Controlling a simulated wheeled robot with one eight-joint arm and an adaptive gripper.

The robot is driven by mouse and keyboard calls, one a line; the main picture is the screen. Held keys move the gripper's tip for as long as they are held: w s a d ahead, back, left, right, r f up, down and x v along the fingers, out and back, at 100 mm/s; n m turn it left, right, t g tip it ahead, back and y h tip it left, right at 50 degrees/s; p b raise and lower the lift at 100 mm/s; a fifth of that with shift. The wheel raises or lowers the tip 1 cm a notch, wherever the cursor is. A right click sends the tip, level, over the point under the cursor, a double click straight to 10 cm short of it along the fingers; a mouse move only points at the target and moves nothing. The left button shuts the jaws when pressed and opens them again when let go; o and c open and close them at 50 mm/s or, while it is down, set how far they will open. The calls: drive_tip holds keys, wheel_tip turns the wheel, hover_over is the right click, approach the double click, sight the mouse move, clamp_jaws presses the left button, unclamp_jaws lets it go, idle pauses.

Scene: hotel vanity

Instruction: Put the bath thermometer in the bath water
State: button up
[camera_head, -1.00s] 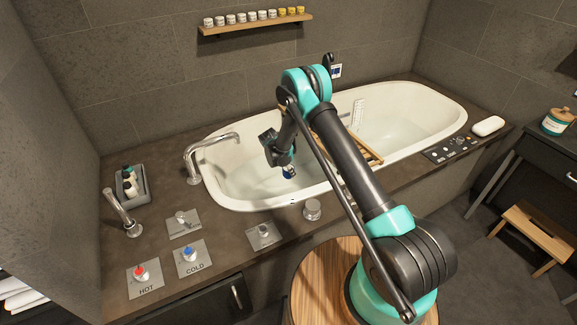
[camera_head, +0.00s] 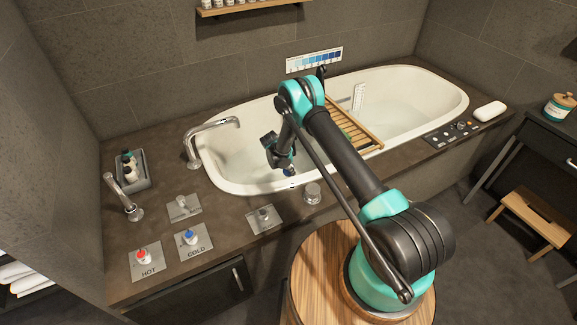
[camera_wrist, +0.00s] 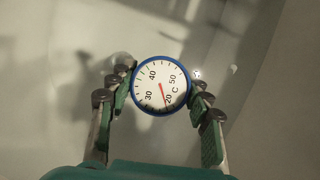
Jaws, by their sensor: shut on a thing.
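The bath thermometer is a round white dial with a blue rim and a red needle near 20 (camera_wrist: 160,85). My gripper (camera_wrist: 159,92) is shut on it, with fingers on both sides of the dial. In the head view, my gripper (camera_head: 284,160) points down over the near left part of the white bathtub (camera_head: 222,172), with the blue thermometer (camera_head: 289,171) at its tip, near the front rim. The bath water (camera_head: 240,160) is pale and hard to make out. I cannot tell whether the thermometer touches it.
A wooden bath rack (camera_head: 365,133) spans the tub right of my arm. A chrome spout (camera_head: 205,130) stands at the tub's left end. HOT (camera_head: 143,257) and COLD (camera_head: 190,238) knobs sit on the front left deck. A round metal knob (camera_head: 312,192) stands by the front rim.

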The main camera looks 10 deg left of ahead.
drive_tip(key=shift+f, duration=0.25)
drive_tip(key=o, duration=1.3)
drive_tip(key=v, duration=1.2)
